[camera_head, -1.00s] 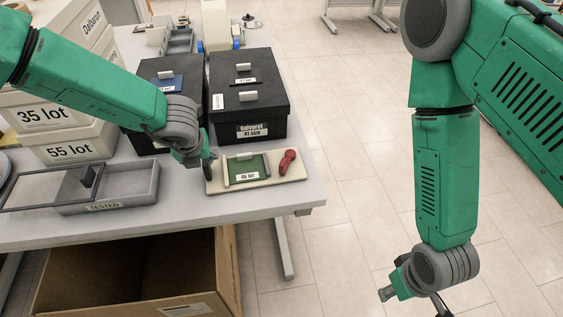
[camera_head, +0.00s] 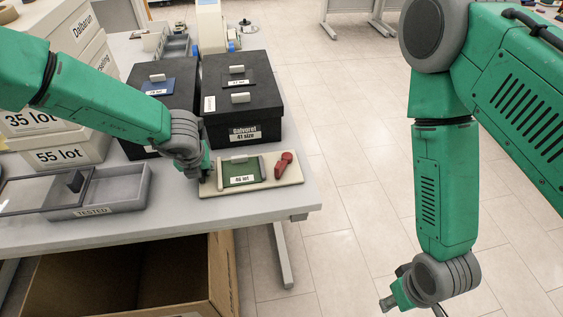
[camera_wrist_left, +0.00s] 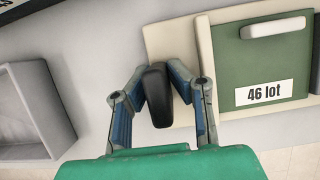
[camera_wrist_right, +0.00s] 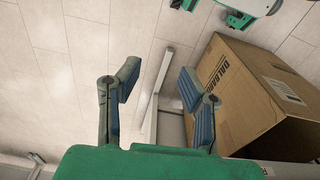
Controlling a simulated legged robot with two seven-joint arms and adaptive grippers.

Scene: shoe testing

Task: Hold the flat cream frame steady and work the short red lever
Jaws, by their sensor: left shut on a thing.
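The flat cream frame (camera_head: 292,181) lies near the table's right front corner, with a green panel (camera_head: 241,170) labelled "46 lot" in it. The short red lever (camera_head: 284,163) is at the frame's right end and leans up to the right. My left gripper (camera_head: 205,172) is at the frame's left end. In the left wrist view its fingers (camera_wrist_left: 160,100) are shut on a black upright grip (camera_wrist_left: 157,92) at the frame's left edge. The frame (camera_wrist_left: 168,45) shows there too; the lever does not. My right gripper (camera_wrist_right: 157,85) is open and empty, away from the table above the floor.
A grey tray (camera_head: 112,207) labelled "TESTED" is left of the frame. Black boxes (camera_head: 243,105) stand behind it, and white "lot" boxes (camera_head: 62,157) stand at the left. An open cardboard box (camera_head: 222,275) is below the table edge.

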